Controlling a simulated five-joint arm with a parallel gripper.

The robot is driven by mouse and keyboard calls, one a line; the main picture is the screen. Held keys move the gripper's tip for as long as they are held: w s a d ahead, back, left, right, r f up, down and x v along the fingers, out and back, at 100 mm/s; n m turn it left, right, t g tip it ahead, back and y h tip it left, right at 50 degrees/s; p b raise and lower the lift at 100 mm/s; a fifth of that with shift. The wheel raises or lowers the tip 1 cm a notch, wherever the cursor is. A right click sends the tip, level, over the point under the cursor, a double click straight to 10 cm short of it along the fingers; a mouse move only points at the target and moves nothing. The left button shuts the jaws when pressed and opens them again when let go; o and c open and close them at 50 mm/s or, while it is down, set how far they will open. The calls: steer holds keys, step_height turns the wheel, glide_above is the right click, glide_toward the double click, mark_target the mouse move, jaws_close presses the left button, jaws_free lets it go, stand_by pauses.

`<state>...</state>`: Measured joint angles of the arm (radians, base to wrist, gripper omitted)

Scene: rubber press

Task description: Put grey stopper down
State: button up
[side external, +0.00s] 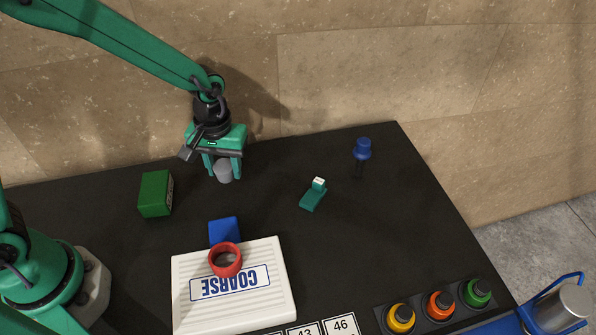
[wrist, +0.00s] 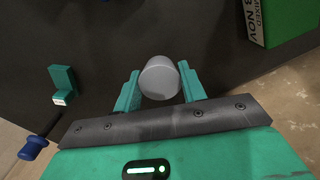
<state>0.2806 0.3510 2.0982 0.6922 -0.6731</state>
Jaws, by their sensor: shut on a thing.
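The grey stopper (wrist: 160,78) is a plain, smooth, rounded piece between the two green fingers of my gripper (wrist: 158,90) in the wrist view. In the side view my gripper (side external: 223,163) points down near the back of the black table and is shut on the stopper (side external: 224,171), which shows below and between the fingertips. I cannot tell whether the stopper's underside touches the table.
A green box (side external: 155,193) stands left of my gripper. A white COARSE block (side external: 270,305), red ring (side external: 225,260) and blue block (side external: 223,230) are in front. A teal piece (side external: 313,198) and blue-handled tool (side external: 362,150) lie right. Several coloured buttons (side external: 438,305) line the front right.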

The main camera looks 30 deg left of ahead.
steer(key=s+d+r, duration=0.6)
steer(key=s+d, duration=0.1)
steer(key=shift+s, duration=0.15)
stand_by(0.6)
steer(key=w+a+r+m, duration=0.4)
steer(key=w+a+r, duration=0.4)
steer(key=w+a, duration=0.2)
steer(key=shift+w+a+m, duration=0.3)
steer(key=shift+w, duration=0.1)
stand_by(0.6)
steer(key=s+d+f+n, duration=0.4)
steer(key=s+d+f, duration=0.4)
steer(key=s+d, duration=0.2)
steer(key=shift+s+d+n, duration=0.3)
steer(key=shift+s+d, duration=0.1)
